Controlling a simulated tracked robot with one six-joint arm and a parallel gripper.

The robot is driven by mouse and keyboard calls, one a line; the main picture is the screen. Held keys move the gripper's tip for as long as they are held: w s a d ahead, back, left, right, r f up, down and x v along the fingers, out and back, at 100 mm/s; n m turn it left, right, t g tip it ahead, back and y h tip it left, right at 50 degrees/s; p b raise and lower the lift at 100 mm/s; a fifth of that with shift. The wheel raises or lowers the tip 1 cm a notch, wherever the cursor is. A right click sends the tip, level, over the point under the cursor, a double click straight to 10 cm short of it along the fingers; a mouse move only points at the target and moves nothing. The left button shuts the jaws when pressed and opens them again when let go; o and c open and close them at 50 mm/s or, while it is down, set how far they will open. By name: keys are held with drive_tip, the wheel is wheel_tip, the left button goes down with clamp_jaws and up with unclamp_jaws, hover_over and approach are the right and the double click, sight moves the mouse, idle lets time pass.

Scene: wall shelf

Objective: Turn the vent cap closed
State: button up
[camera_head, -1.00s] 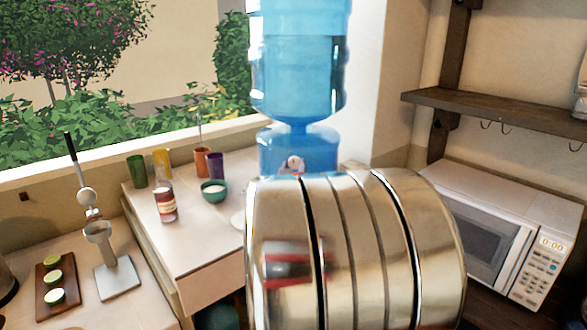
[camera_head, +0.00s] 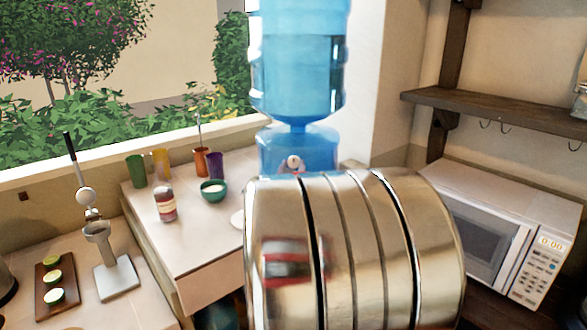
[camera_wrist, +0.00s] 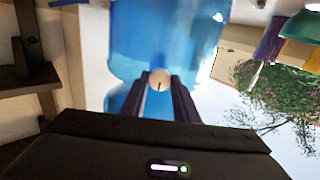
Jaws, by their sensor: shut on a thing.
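The vent cap (camera_wrist: 160,77) is a small round beige knob with a short dark mark, in front of the blue water bottle (camera_wrist: 165,35) in the wrist view. It also shows in the head view as a pale round spot (camera_head: 294,162) low on the water dispenser (camera_head: 298,90). My gripper (camera_wrist: 161,84) has its two dark fingers on either side of the cap, shut on it. The dark mark runs roughly up and down in the wrist view. My fingertips are hard to make out in the head view.
Shiny banded metal close to the camera hides the lower middle of the head view. Cups, a green bowl (camera_head: 213,193) and a jar (camera_head: 165,205) stand on the left counter. A microwave (camera_head: 500,235) and a wooden shelf (camera_head: 500,108) are at the right.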

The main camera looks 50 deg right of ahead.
drive_tip(key=m, duration=0.9)
drive_tip(key=shift+m, duration=0.4)
drive_tip(key=m, duration=0.4)
drive_tip(key=shift+m, duration=2.3)
drive_tip(key=shift+s+d+f, duration=0.1)
drive_tip(key=o, duration=1.1)
drive_tip(key=shift+c, duration=0.2)
drive_tip(key=shift+a, duration=0.2)
